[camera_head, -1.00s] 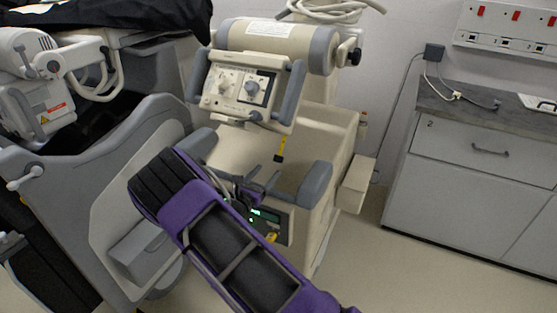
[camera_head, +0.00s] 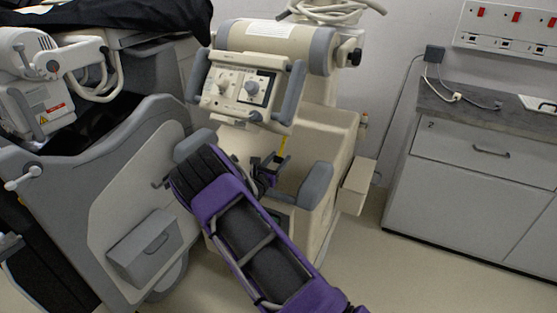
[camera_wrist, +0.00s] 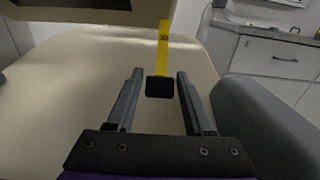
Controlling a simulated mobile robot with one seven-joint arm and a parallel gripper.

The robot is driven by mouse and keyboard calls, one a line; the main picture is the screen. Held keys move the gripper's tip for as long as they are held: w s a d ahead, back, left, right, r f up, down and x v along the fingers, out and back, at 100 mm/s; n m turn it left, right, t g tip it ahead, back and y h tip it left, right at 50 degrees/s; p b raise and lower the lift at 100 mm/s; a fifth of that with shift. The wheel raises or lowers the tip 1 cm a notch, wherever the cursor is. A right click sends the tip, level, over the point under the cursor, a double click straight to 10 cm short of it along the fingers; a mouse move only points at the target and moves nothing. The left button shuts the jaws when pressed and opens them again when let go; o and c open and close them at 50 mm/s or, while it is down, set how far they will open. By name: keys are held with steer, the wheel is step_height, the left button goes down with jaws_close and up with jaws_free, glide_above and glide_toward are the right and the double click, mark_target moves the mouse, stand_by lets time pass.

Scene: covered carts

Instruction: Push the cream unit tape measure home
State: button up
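The yellow tape (camera_wrist: 163,48) of the tape measure hangs out from under the upper part of the cream unit (camera_head: 330,130). A black block (camera_wrist: 160,87) is at its lower end. In the head view, a short piece of the tape (camera_head: 283,145) shows, and its lower end is hidden behind my gripper (camera_head: 266,168). In the wrist view, my gripper (camera_wrist: 160,74) is open, with the black block appearing between its two fingers. There is a visible gap on each side, and I cannot tell the depth between them. The tape's housing is hidden.
Grey padded handles (camera_head: 315,185) flank the tape on the cream unit. The control panel (camera_head: 240,87) is above. A grey machine (camera_head: 140,190) stands close on the left. A drawer cabinet (camera_head: 470,190) is at the right, with open floor before it.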

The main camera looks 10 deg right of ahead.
jaws_close()
stand_by(1.1)
